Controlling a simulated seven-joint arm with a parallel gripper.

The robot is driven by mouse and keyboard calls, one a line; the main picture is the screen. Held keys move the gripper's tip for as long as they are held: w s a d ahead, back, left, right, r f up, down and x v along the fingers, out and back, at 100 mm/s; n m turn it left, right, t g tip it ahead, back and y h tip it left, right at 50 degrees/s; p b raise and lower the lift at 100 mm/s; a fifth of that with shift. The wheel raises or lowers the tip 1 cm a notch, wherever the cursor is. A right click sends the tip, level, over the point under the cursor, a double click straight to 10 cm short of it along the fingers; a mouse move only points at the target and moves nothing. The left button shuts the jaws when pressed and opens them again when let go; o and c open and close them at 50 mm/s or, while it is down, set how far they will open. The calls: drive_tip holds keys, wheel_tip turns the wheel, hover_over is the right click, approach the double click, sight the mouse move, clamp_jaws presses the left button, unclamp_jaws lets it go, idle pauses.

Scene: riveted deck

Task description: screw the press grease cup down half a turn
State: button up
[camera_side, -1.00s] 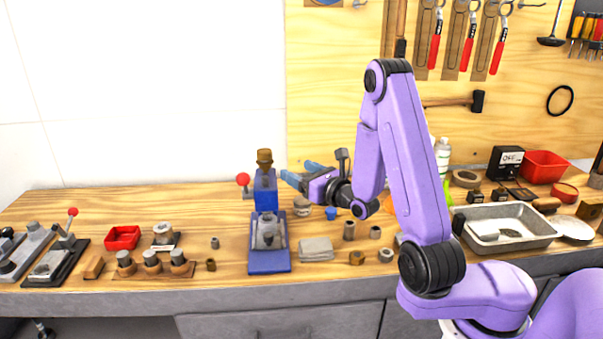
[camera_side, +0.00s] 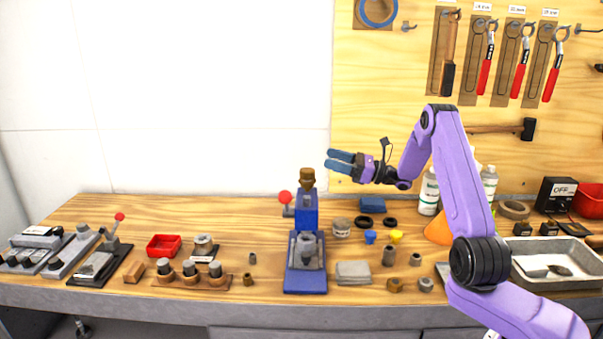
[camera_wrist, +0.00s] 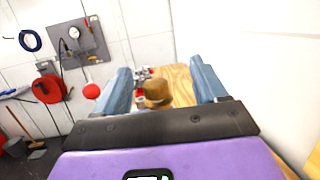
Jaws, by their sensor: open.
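The blue press (camera_side: 305,225) stands upright on the wooden bench. Its brass-brown grease cup (camera_side: 307,178) sits on top of the column, and a red knob (camera_side: 284,197) sticks out on the left. My gripper (camera_side: 328,160) is open and empty, level, to the right of the cup and a little higher. Its blue fingers point left and are apart from the cup. In the wrist view the cup (camera_wrist: 158,92) shows between the two open fingers, beyond them. The red knob (camera_wrist: 92,91) shows left of the left finger.
A row of capped posts (camera_side: 190,272), a red tray (camera_side: 164,246) and a lever fixture (camera_side: 100,260) stand left of the press. A folded grey cloth (camera_side: 353,273), a tin (camera_side: 341,227) and small bushings (camera_side: 388,256) lie to its right. The air around the cup is clear.

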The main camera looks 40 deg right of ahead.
sight(301, 171)
drive_tip(key=s+d+f+n+g+y, duration=0.3)
drive_tip(key=d+n+g, duration=0.1)
drive_tip(key=d+g, duration=0.3)
drive_tip(key=x, duration=1.1)
drive_tip(key=f+x, duration=0.1)
drive_tip(key=x, duration=0.5)
drive_tip(key=shift+w, duration=0.2)
drive_tip(key=shift+c, duration=0.3)
drive_tip(key=c, duration=0.9)
